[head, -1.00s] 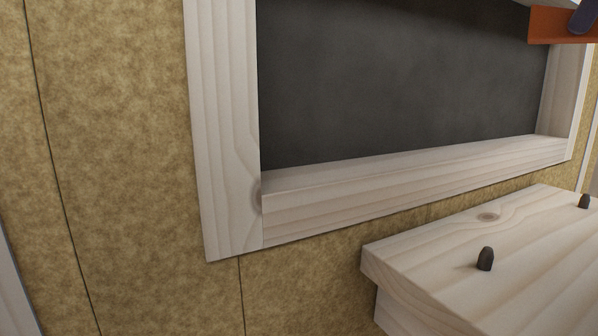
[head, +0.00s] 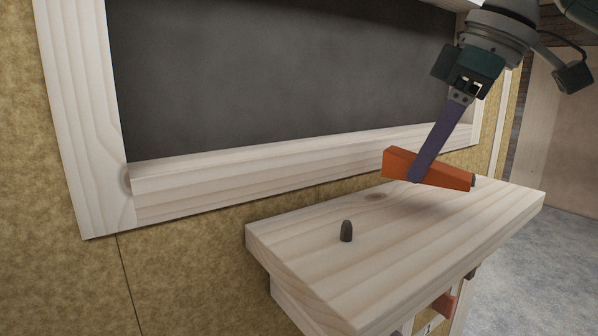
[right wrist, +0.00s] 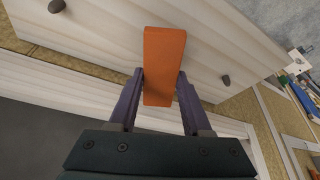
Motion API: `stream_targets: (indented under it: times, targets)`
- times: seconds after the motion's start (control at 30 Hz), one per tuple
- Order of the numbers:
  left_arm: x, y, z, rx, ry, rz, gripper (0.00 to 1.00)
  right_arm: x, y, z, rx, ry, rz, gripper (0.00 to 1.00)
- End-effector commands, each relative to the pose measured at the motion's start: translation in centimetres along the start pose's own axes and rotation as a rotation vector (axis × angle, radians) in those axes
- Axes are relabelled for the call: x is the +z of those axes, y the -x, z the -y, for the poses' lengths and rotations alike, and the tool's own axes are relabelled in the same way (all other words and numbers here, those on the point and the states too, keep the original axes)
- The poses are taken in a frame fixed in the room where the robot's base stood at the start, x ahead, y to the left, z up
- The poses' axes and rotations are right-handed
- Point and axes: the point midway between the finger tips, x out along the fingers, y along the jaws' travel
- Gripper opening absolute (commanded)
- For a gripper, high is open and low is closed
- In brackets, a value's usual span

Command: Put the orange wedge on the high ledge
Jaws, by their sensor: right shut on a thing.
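The orange wedge (head: 450,178) is a long tapered block, and my right gripper (head: 416,176) is shut across it. In the right wrist view the wedge (right wrist: 164,55) sits between the two purple fingers (right wrist: 159,78). It is over the far part of a thick pale wooden ledge (head: 320,270) that juts from the wall. I cannot tell whether the wedge touches the ledge top. My left gripper is not in view.
A dark rounded peg (head: 346,231) stands on the ledge's near part; a second peg (head: 473,181) shows by the wedge's right end. Behind is a dark panel (head: 280,80) in a pale wooden frame (head: 300,177). Small orange things (head: 443,306) show below the ledge.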

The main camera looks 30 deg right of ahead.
Motion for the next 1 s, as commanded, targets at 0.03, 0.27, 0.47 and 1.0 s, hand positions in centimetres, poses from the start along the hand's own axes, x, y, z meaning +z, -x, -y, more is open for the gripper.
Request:
stream_targets:
  times: [0.03, 0.27, 0.47, 1.0]
  targets:
    - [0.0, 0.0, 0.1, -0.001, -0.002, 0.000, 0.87, 0.1, -0.7, 0.2, -0.003, 0.003, 0.004, 0.00]
    - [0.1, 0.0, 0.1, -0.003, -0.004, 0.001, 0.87, 0.4, -3.4, 0.7, -0.006, 0.011, 0.001, 0.00]
    - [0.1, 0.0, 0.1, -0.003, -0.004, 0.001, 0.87, 0.4, -3.4, 0.7, -0.005, 0.011, 0.001, 0.00]
    - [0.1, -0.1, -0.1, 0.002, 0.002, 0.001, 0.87, 0.5, -3.6, 0.7, -0.005, 0.010, 0.001, 0.79]
